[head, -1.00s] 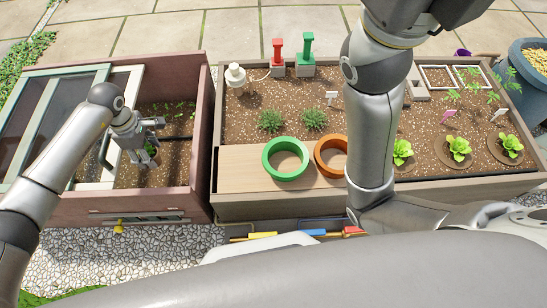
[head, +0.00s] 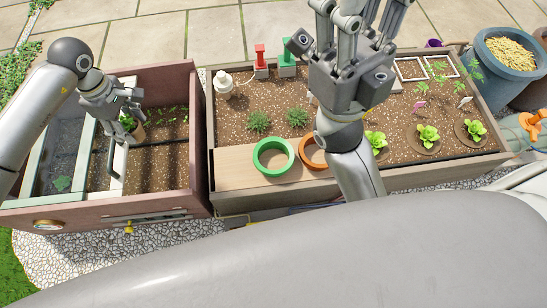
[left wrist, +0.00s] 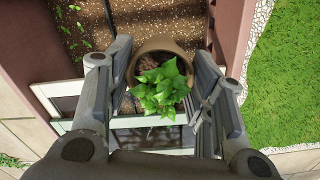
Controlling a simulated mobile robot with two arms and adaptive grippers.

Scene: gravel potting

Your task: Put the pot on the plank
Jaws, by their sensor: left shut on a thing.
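The pot (left wrist: 158,45) is brown, with a leafy green plant (left wrist: 160,88) in it. In the left wrist view it sits between the two fingers of my left gripper (left wrist: 158,92), which is shut on it. In the head view my left gripper (head: 130,108) is over the wooden cold frame, with the pot (head: 139,131) partly hidden beneath it. The plank (head: 232,170) is pale wood, on the front left of the raised bed, right of the cold frame. My right gripper (head: 352,62) is above the bed; its fingertips are cut off by the top edge.
The cold frame's wall (head: 196,140) stands between pot and plank. Its glazed cover (head: 62,165) is on the left. Lettuces (head: 428,135) grow at right.

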